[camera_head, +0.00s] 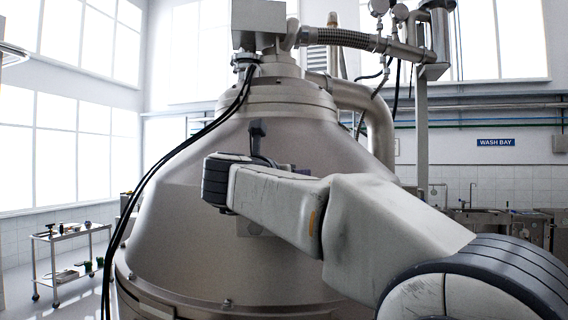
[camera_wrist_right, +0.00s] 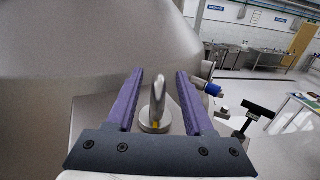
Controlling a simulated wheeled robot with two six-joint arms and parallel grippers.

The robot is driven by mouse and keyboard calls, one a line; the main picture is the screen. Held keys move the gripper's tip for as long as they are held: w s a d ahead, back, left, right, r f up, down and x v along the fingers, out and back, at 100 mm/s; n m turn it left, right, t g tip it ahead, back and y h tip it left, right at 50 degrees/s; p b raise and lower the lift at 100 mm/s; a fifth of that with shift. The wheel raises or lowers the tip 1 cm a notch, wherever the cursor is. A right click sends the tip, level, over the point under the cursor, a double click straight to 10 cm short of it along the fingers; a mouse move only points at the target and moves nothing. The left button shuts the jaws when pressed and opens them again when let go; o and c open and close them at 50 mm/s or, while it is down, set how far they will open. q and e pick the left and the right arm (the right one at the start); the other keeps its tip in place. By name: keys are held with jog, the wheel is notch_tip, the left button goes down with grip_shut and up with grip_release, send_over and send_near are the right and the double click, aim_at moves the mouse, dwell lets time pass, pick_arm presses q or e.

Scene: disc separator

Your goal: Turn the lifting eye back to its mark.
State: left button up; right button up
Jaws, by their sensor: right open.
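The lifting eye (camera_wrist_right: 158,95) is a grey metal ring seen nearly edge-on in the right wrist view. A small yellow patch (camera_wrist_right: 155,125) shows at its foot; I cannot tell whether it is the mark. My right gripper (camera_wrist_right: 160,74) is open, with one purple finger on each side of the eye and a visible gap on both sides. My left gripper is not in view.
Black cables (camera_head: 195,140) hang down the hood's left side. A blue-capped fitting (camera_wrist_right: 212,89) sticks out right of the fingers. A small trolley with tools (camera_head: 70,233) stands at the left. Sinks (camera_head: 480,216) line the back wall at the right.

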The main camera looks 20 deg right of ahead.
jog(key=shift+x, duration=0.95)
jog(key=shift+a, duration=0.1)
grip_shut()
jog(key=shift+f+n+t+y+b, duration=0.25)
jog(key=shift+n+t+y+b, duration=0.45)
jog(key=shift+b, duration=0.3)
jog(key=shift+r+n+t+y, duration=0.1)
jog(key=shift+n+t+y, duration=0.25)
jog(key=shift+y, duration=0.35)
jog(key=shift+r+n+t+y, duration=0.2)
jog(key=shift+n+t+y, duration=0.35)
jog(key=shift+n+y, duration=0.45)
jog(key=shift+n+t+y, duration=0.3)
jog(key=shift+n+y, duration=0.05)
jog(key=shift+y, duration=0.45)
jog(key=shift+n+y+p, duration=0.3)
jog(key=shift+y+p, duration=0.05)
jog(key=shift+y, duration=0.15)
